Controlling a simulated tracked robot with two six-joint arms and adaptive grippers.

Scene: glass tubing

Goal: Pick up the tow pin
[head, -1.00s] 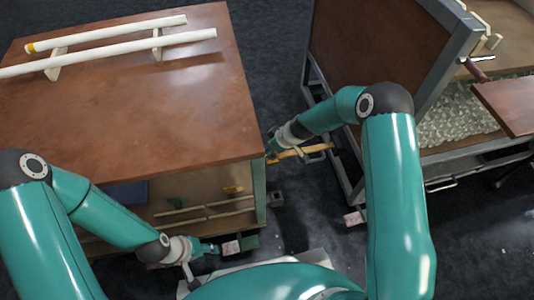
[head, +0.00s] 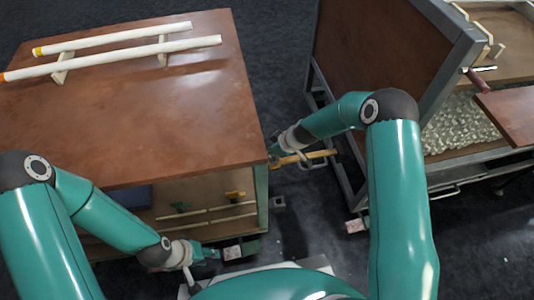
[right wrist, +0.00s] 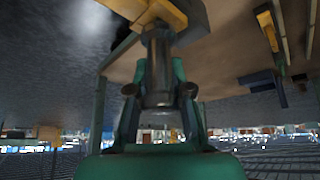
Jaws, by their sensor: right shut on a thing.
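The tow pin (right wrist: 158,65) looks like a grey metal cylinder, upright in the right wrist view between my fingers. My right gripper (right wrist: 158,103) is shut on it. A yellow bar (right wrist: 150,8) lies at the pin's far end; I cannot tell whether the pin still sits in it. In the head view my right gripper (head: 273,152) is beside the left table's near right corner, at the left end of the yellow bar (head: 308,158); the pin is hidden there. My left gripper (head: 210,253) is low, near the left table's lower shelf, its fingers too small to read.
The left table (head: 130,120) carries two long glass tubes (head: 120,55) on supports. Its lower shelf holds rods and small clamps (head: 235,195). A cart (head: 375,60) with a tilted brown panel stands at right. A gap of dark floor (head: 292,225) lies between them.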

